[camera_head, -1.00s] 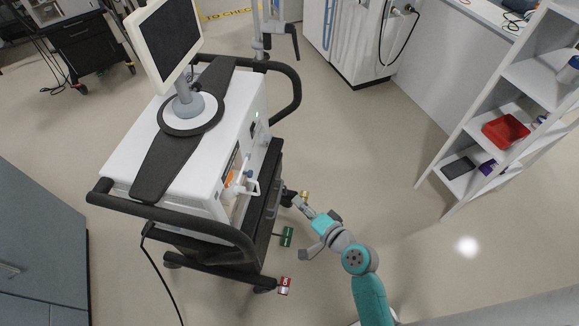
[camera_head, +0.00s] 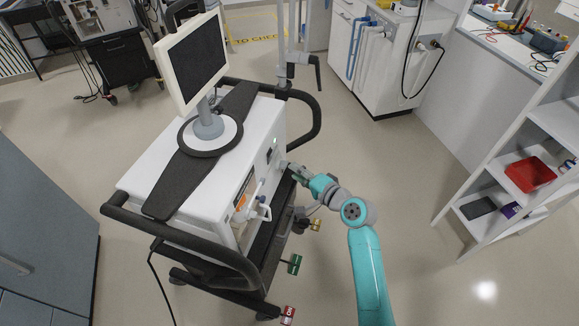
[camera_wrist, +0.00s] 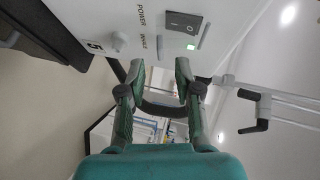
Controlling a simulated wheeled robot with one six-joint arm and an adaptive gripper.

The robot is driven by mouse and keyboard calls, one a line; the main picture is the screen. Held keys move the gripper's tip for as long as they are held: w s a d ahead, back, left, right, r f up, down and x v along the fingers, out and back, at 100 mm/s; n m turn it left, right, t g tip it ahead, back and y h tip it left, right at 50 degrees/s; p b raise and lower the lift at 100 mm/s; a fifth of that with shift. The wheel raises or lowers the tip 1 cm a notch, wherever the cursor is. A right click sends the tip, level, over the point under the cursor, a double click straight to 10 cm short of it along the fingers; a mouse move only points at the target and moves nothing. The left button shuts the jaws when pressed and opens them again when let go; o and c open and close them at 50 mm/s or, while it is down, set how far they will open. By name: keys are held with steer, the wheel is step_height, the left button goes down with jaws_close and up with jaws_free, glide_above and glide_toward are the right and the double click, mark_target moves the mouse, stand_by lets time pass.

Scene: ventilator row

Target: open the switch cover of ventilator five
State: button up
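The ventilator (camera_head: 262,125) is a white box on a black-railed cart, with a screen on top. In the wrist view its panel (camera_wrist: 145,45) carries a "5" label, the word POWER, a dark rocker switch (camera_wrist: 182,22), a green light and a grey knob. I cannot make out a separate switch cover. My gripper (camera_wrist: 158,65) is open and empty, its fingertips below the switch in the picture. In the head view my gripper (camera_head: 293,170) is at the right side of the ventilator; whether it touches the panel I cannot tell.
Green (camera_head: 295,265), red (camera_head: 288,315) and yellow (camera_head: 316,225) tags are low beside the cart. A black push rail (camera_head: 180,250) crosses its near end. White shelves (camera_head: 515,185) stand right.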

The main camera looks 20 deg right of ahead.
mark_target(278, 157)
steer(key=x, duration=0.4)
steer(key=shift+w+a, duration=0.1)
steer(key=shift+w, duration=0.05)
jaws_close()
